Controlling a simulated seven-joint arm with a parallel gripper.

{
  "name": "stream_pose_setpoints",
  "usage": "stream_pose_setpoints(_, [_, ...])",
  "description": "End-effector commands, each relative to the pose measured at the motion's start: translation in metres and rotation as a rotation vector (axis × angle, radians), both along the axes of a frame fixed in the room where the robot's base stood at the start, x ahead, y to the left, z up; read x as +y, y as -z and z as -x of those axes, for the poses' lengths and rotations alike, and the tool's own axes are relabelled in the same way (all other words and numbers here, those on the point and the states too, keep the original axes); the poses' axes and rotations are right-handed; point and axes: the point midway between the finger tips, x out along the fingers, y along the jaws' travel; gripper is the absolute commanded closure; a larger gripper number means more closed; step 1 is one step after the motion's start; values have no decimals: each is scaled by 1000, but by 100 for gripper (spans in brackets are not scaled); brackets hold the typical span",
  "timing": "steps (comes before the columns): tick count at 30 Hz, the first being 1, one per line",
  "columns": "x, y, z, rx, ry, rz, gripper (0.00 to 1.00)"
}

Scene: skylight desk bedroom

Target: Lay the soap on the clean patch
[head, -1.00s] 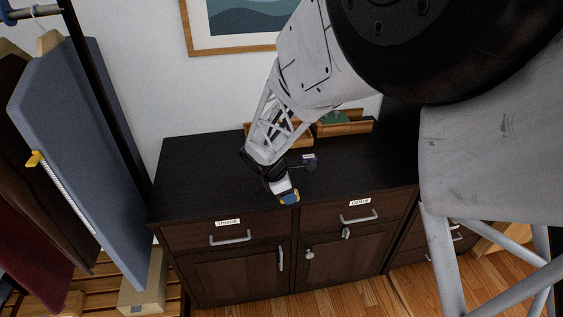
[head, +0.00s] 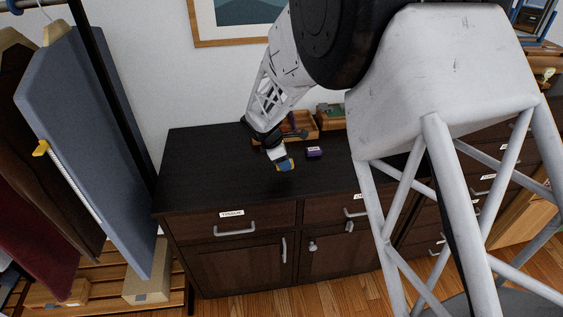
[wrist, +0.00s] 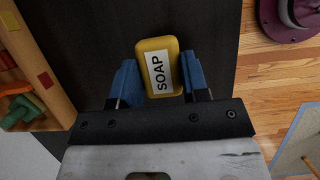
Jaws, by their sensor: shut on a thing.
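The soap (wrist: 150,55) is a yellow block with a white label reading SOAP. In the wrist view it sits between the blue fingers of my gripper (wrist: 161,82), which is shut on it. In the head view my gripper (head: 283,164) and the yellow edge of the soap (head: 286,169) are over the dark cabinet top (head: 210,165). I cannot tell the exact height above the surface. No clean patch can be made out in these views.
A small purple box (head: 314,152) lies on the cabinet top right of my gripper. Wooden trays (head: 300,126) stand behind, by the wall. The cabinet top to the left is clear. A clothes rack with a blue-grey garment (head: 85,150) stands at the left.

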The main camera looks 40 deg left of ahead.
Motion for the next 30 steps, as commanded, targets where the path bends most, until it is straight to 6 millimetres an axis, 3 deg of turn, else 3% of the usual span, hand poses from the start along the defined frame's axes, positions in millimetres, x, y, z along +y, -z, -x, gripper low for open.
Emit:
stream_pose_setpoints(10, [26, 3, -24, -1, 1, -1, 86])
stream_pose_setpoints(23, [27, 4, -26, 0, 0, 0, 86])
stream_pose_setpoints(30, [27, 24, -25, 1, 0, 1, 86])
